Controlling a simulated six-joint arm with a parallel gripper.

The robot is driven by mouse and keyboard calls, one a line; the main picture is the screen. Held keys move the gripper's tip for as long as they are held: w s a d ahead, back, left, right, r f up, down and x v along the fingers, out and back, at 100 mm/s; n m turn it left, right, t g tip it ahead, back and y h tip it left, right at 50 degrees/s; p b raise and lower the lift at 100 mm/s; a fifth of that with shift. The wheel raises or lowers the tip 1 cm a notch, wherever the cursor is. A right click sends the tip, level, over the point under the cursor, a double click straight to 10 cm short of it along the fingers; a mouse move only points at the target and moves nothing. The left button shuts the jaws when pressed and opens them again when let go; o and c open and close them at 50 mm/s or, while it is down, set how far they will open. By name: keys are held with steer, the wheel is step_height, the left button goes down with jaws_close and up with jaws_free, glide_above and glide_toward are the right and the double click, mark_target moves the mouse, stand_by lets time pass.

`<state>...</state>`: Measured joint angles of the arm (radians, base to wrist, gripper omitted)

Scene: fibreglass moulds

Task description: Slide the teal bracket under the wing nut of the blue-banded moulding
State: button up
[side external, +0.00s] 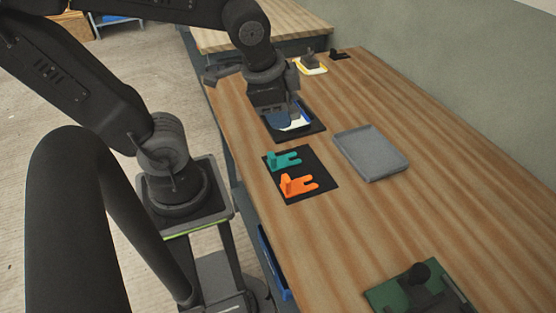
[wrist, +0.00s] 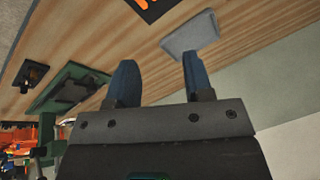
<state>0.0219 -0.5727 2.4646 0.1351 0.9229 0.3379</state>
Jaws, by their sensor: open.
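The teal bracket (side external: 284,160) is a forked plate with an upright block at its left end. It lies on a black mat (side external: 321,169), beside a similar orange bracket (side external: 299,185). A moulding with a white top and a blue edge (side external: 303,117) sits on another dark mat behind the brackets, partly covered by my gripper (side external: 284,116). Its wing nut is hidden from me. My gripper is over this moulding, away from the teal bracket. In the wrist view its two blue fingers (wrist: 159,62) stand apart with nothing between them. Whether they touch the moulding I cannot tell.
A shallow grey tray (side external: 370,153) lies right of the mats. A yellow-edged moulding (side external: 311,66) and a small dark object (side external: 339,54) stand at the far end. A green fixture (side external: 418,289) is at the near end. The wood between tray and fixture is clear.

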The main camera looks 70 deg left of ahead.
steer(key=w+a+f+m+g+y, duration=0.2)
steer(key=a+f+m+g+y, duration=0.15)
steer(key=f+m, duration=0.6)
steer(key=m, duration=0.4)
glide_toward(272, 155)
steer(key=x, duration=0.5)
steer(key=shift+w+a, duration=0.3)
steer(key=shift+a, duration=0.05)
steer(key=x, duration=0.4)
steer(key=shift+s+d+f, duration=0.15)
steer(key=shift+s+d, duration=0.1)
steer(key=shift+s, duration=0.1)
steer(key=shift+a+f, duration=0.2)
steer(key=shift+f, duration=0.35)
jaws_close()
